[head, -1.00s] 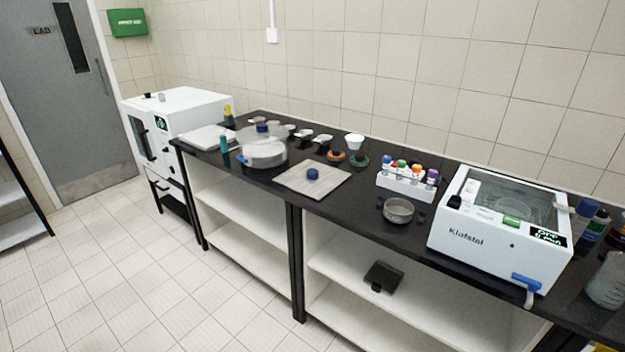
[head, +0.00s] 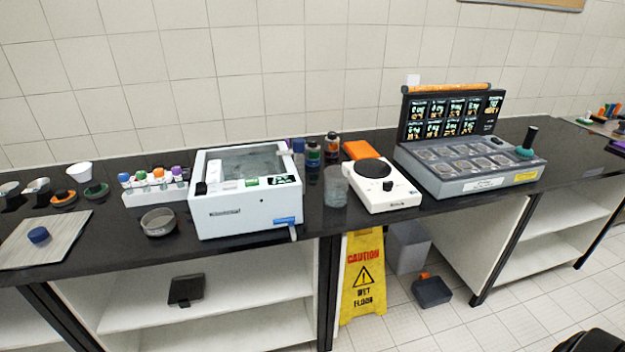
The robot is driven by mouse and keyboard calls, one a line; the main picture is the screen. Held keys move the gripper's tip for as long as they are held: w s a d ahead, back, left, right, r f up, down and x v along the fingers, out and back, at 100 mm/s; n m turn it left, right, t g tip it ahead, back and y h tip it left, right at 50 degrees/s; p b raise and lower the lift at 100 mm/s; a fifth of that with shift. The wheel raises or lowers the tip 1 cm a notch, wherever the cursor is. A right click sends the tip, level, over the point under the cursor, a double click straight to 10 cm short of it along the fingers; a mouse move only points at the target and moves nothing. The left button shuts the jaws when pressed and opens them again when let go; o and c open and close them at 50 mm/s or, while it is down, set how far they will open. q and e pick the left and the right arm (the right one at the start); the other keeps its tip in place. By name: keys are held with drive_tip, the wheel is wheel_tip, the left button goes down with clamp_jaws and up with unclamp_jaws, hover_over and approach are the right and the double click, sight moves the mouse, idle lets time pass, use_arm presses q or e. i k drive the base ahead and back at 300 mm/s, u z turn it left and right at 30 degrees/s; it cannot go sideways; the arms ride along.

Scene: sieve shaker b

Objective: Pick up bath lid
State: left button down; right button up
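The white water bath (head: 243,213) stands on the black bench left of the middle. It has a small lit display and a blue tap at its lower front right. Its top shows a grey, see-through rectangular area (head: 240,165); I cannot tell whether this is a clear lid lying on it or the open basin. No separate bath lid can be made out elsewhere on the bench. Neither of my grippers is in view.
A tube rack (head: 155,194) and a round sieve pan (head: 158,222) stand left of the bath. Bottles (head: 313,155), a beaker (head: 336,187) and a white hotplate (head: 383,187) stand to its right. A yellow caution sign (head: 362,275) stands on the floor.

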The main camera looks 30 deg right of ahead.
sight(47, 240)
drive_tip(key=u, duration=0.7)
drive_tip(key=i, duration=1.45)
